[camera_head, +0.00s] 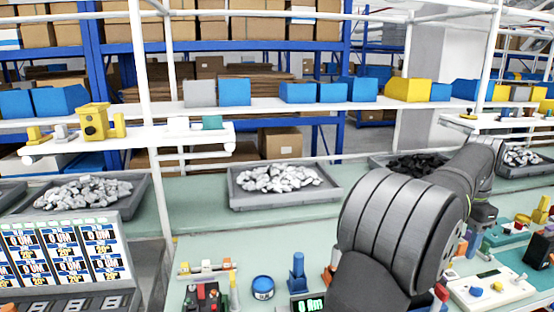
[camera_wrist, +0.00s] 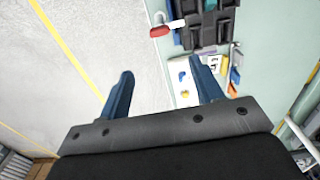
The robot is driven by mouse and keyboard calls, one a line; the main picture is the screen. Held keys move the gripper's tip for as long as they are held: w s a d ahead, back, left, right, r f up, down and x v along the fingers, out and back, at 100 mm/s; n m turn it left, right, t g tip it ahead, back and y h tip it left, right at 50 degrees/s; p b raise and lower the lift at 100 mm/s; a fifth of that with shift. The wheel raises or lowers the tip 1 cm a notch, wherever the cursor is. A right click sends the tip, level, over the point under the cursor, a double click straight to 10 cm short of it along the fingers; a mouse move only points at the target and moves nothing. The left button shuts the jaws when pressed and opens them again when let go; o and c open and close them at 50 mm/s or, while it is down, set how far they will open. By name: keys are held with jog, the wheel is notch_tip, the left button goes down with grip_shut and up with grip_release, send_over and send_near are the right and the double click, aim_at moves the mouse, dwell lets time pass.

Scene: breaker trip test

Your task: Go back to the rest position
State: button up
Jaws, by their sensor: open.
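My gripper (camera_wrist: 160,90) shows in the wrist view with its two blue fingers spread apart and nothing between them. Beneath it lie the pale floor on the left and the edge of the green workbench (camera_wrist: 260,32) on the right. In the head view my dark grey arm reaches from the bottom centre toward the right, over the bench. The gripper's fingers cannot be made out there.
On the bench are a blue round container (camera_head: 263,288), a blue upright piece (camera_head: 298,273) and a white panel (camera_head: 488,290). Trays of grey parts (camera_head: 283,197) stand behind. A shelf (camera_head: 270,106) with blue bins crosses above. A display panel (camera_head: 65,262) stands at left.

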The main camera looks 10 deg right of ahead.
aim_at(442, 288)
notch_tip(442, 288, down, 15)
jog(key=shift+r, duration=0.1)
jog(key=m, duration=0.3)
notch_tip(442, 288, up, 18)
notch_tip(442, 288, down, 17)
jog(key=n, duration=0.4)
jog(key=shift+d+r, duration=0.1)
jog(key=shift+f+n, duration=0.4)
jog(key=shift+f, duration=0.35)
